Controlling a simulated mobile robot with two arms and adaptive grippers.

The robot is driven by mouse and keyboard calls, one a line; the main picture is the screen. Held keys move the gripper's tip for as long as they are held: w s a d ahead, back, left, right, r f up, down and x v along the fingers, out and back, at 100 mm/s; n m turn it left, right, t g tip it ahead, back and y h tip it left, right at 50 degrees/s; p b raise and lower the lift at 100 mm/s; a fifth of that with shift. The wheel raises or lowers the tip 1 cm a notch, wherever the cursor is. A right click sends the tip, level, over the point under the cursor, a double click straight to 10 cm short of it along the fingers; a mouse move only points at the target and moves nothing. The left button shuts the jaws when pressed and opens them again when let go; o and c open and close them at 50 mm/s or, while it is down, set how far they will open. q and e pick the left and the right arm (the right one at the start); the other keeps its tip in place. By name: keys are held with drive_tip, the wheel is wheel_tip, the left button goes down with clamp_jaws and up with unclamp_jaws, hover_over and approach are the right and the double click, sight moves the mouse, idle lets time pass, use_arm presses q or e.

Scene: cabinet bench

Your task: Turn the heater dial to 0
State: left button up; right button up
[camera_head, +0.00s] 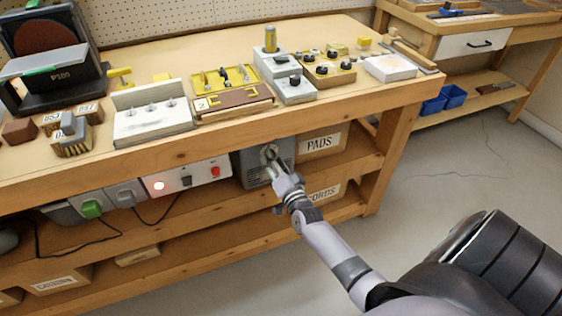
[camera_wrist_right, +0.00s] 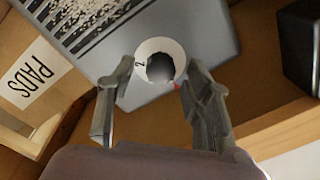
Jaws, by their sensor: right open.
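The heater (camera_head: 250,170) is a grey box on the shelf under the bench. In the right wrist view it shows as a grey face (camera_wrist_right: 212,35) with a slotted grille. Its dial (camera_wrist_right: 160,66) has a dark round knob inside a white ring. A "2" is readable on the ring's left side, and a small red mark shows at its lower right; other markings are unreadable. My right gripper (camera_head: 272,160) is at the heater's front. In the wrist view its open fingers (camera_wrist_right: 157,82) stand either side of the dial; contact cannot be told. My left gripper is not in view.
A box labelled PADS (camera_head: 320,142) stands right of the heater. A power strip (camera_head: 187,178) with a lit red lamp and switches is to its left. The bench top (camera_head: 360,105) overhangs the shelf. Open floor (camera_head: 450,170) lies to the right.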

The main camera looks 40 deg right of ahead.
drive_tip(key=v, duration=1.1)
drive_tip(key=shift+a, duration=0.1)
